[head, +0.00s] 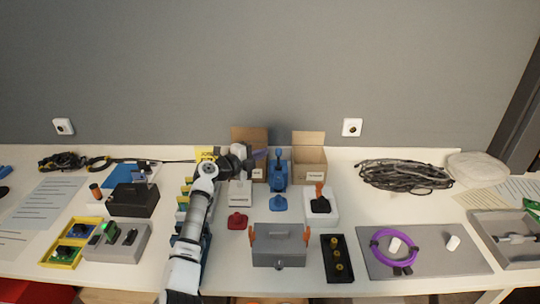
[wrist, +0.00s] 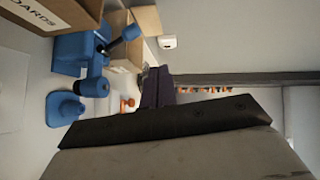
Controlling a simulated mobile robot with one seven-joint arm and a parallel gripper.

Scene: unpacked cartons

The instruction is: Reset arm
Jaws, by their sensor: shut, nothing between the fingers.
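My arm reaches up from the bottom of the head view over the white table (head: 340,220). My gripper (head: 260,155) is at the back of the table, in front of the left open carton (head: 249,136). In the wrist view my gripper (wrist: 153,76) shows dark fingers, shut together with nothing between them. A blue device with a lever (head: 278,172) stands just right of the gripper. It also shows in the wrist view (wrist: 75,58), apart from the fingers. Part of the left carton is hidden behind my wrist.
A second open carton (head: 309,163) stands right of the blue device. A grey box with orange clips (head: 279,245), a red-based piece (head: 237,221) and a black-handled joystick (head: 320,205) are in front. Black cable (head: 405,175) and a grey mat with a purple ring (head: 440,258) lie right.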

